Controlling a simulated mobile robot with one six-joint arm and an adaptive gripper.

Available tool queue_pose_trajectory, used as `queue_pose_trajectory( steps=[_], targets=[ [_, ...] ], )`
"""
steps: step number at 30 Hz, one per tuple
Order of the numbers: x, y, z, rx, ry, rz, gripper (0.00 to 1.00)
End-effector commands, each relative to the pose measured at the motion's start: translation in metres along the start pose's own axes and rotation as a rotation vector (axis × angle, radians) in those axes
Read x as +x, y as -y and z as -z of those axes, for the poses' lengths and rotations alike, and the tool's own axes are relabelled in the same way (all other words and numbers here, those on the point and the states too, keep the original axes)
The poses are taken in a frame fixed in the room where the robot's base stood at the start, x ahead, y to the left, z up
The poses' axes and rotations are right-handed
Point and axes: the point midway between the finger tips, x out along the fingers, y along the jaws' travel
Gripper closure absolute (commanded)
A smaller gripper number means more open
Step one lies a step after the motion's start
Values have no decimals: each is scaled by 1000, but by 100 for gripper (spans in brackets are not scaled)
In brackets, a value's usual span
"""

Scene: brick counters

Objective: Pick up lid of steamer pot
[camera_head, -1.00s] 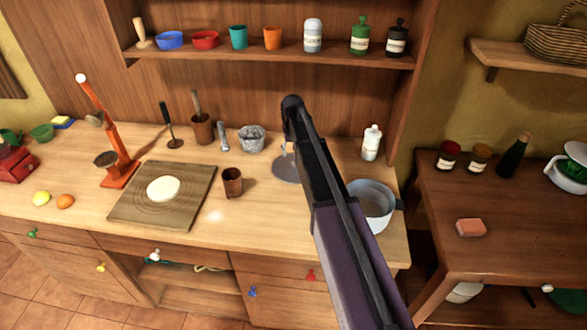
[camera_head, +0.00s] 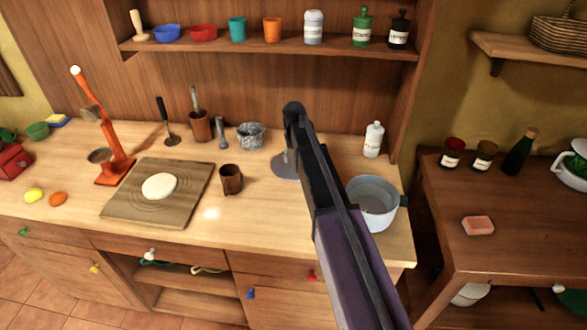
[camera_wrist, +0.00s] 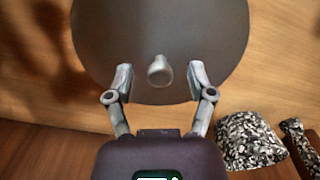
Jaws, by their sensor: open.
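The steamer pot's lid is a grey round disc (camera_head: 284,168) on the wooden counter, partly hidden behind my arm in the head view. In the wrist view the lid (camera_wrist: 110,35) fills the upper middle, with a small pale knob (camera_wrist: 160,70) at its centre. My gripper (camera_wrist: 160,77) is open, one finger on each side of the knob in the picture, with gaps on both sides. I cannot tell the height of the fingertips over the lid. The grey pot (camera_head: 372,205) stands uncovered at the counter's right end, partly behind my arm.
A brown cup (camera_head: 231,179) and a dough board (camera_head: 190,207) are farther left. A white bottle (camera_head: 373,140) stands behind the pot.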

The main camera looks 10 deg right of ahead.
Motion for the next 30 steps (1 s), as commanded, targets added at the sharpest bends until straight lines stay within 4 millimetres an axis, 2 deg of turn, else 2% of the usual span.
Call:
queue_pose_trajectory(
  steps=[19,20,24,27,30],
  targets=[
    [2,0,0,0,0,0,30],
    [2,0,0,0,0,0,33],
    [2,0,0,0,0,0,75],
    [2,0,0,0,0,0,100],
    [2,0,0,0,0,0,100]
  ],
)
